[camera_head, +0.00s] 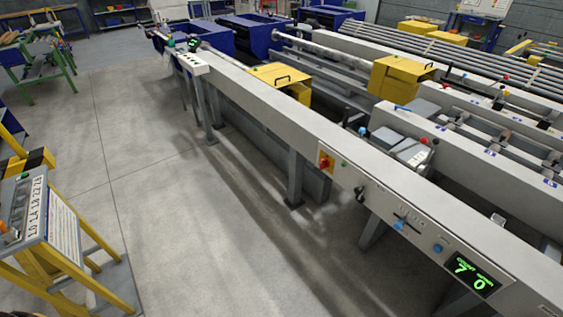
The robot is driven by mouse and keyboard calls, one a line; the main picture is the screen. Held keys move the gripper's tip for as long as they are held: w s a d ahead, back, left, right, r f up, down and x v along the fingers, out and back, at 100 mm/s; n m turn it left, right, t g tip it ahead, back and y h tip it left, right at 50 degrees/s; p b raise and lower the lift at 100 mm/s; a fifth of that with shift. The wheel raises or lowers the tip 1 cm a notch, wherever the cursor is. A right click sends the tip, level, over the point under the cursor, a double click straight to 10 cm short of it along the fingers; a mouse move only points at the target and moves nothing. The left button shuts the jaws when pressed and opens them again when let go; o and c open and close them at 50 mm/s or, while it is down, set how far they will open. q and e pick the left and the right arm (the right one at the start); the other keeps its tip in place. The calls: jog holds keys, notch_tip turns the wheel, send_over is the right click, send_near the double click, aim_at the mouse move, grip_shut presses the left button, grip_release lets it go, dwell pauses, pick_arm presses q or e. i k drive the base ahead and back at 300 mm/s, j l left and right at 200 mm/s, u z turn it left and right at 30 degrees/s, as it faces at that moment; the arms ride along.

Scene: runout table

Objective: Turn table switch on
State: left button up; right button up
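The runout table's long grey front beam (270,108) runs from the upper left to the lower right. A black knob or lever (360,194) is further right. A slot with a dark lever (407,219) and blue knobs (398,226) follows. A black display (472,275) shows green digits reading 7 and 0. The switch's setting is too small to tell. Neither of my grippers is in view.
A yellow-legged stand with a sloped control panel (38,205) is at the left. Yellow covers (280,76) and grey rails lie behind the beam. A green-legged bench (35,60) stands at the far left. The grey floor (170,200) before the beam is clear.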

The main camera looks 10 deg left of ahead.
aim_at(325, 162)
jog(key=i+j+z, duration=0.1)
jog(key=i+j, duration=0.25)
jog(key=j, duration=0.3)
jog(key=i+j+z, duration=0.25)
jog(key=j, duration=0.4)
jog(key=i+j+z, duration=0.1)
jog(key=i+j, duration=0.25)
jog(key=j, duration=0.35)
jog(key=i+j+z, duration=0.15)
jog(key=j, duration=0.25)
